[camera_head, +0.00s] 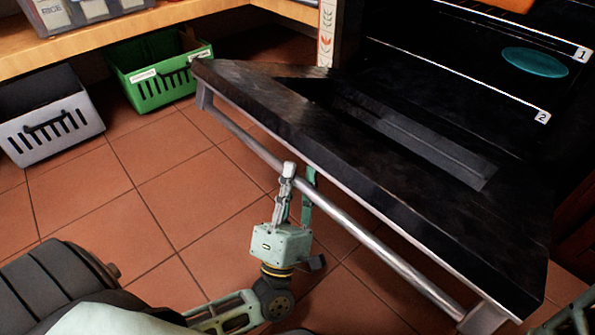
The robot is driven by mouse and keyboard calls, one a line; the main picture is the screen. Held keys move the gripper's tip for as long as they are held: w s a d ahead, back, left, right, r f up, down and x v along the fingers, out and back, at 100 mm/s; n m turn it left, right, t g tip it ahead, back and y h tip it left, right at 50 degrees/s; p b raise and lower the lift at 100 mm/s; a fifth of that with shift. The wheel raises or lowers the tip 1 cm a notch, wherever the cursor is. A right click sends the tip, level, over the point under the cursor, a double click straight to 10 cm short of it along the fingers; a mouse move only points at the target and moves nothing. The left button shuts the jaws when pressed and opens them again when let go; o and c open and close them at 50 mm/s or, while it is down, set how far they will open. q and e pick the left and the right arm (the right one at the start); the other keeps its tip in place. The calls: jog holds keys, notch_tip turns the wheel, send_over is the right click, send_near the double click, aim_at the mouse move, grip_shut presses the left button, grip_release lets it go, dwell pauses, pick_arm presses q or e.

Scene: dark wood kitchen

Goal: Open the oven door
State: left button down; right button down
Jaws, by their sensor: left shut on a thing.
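The dark oven door (400,190) is swung down, well away from the oven cavity (440,60), with its inner face and window panel showing. Its long metal handle bar (365,238) runs diagonally along the door's near side. My left gripper (297,180) is shut on the handle, left of its middle, with one finger in front of the bar and the other partly behind it. At the bottom right corner a pale green part of my right arm (578,312) shows. It is too cut off to tell the state of its gripper.
Inside the oven are racks tagged 1 and 2 and a teal plate (535,62). A green crate (155,70) and a grey crate (50,117) stand on the tiled floor under a wooden counter (100,35). The floor (120,200) left of the door is clear.

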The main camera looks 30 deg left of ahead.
pick_arm(q)
jog(key=shift+w, duration=0.1)
jog(key=c, duration=1.6)
grip_release()
jog(key=shift+d, duration=0.1)
jog(key=shift+c, duration=0.2)
